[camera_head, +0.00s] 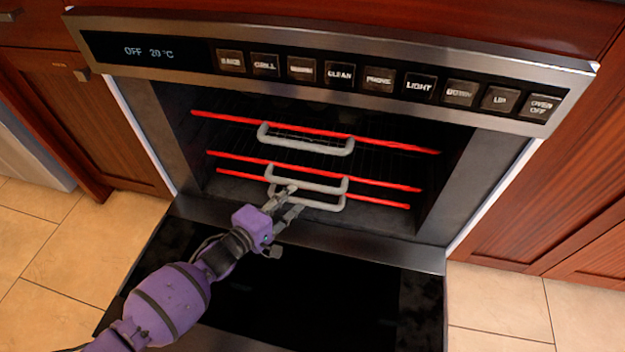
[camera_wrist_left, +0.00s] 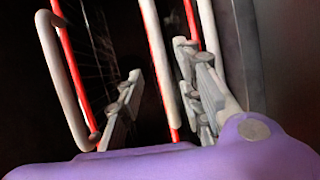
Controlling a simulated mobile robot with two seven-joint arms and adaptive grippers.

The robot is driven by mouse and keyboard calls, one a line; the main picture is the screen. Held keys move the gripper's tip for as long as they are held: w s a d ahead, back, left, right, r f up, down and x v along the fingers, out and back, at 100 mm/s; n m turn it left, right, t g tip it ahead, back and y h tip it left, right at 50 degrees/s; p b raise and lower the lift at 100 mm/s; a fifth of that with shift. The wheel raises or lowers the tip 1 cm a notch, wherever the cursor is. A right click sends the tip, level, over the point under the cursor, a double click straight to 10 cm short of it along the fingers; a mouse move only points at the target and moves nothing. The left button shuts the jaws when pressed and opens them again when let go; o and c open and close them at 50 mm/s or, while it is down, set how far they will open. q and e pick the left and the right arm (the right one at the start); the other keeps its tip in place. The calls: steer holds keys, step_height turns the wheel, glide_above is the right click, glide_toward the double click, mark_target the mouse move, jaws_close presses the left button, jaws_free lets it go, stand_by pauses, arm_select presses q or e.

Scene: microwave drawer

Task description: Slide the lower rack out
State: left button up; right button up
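The oven (camera_head: 160,120) stands with its door down and several racks inside, each with a red front edge and a grey handle. The lowest rack's handle (camera_head: 318,206) sits close below the middle rack's handle (camera_head: 335,190). My left gripper (camera_head: 294,199) is open at these two handles, its fingers partly covering them. In the left wrist view the left gripper (camera_wrist_left: 163,95) has its fingers apart, with the middle handle's bar (camera_wrist_left: 158,60) showing between them. The lowest handle (camera_wrist_left: 208,28) is partly behind the right finger there. I cannot tell whether either finger touches. My right gripper is not in view.
The upper rack's handle (camera_head: 305,146) is above, and shows at the left in the wrist view (camera_wrist_left: 62,85). The open door (camera_head: 300,300) lies below my left arm. A button panel (camera_head: 340,75) runs above the opening; wooden cabinets (camera_head: 570,200) flank it.

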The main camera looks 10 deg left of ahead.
mark_target(302, 187)
arm_select(q)
steer(key=shift+w+d+f+n+b, duration=0.1)
steer(key=shift+w+f+n+b, duration=0.05)
steer(key=shift+w+n+b, duration=0.15)
steer(key=b+x, duration=0.3)
steer(key=x, duration=0.3)
steer(key=shift+w+d+f, duration=0.15)
steer(key=shift+w, duration=0.2)
jaws_close()
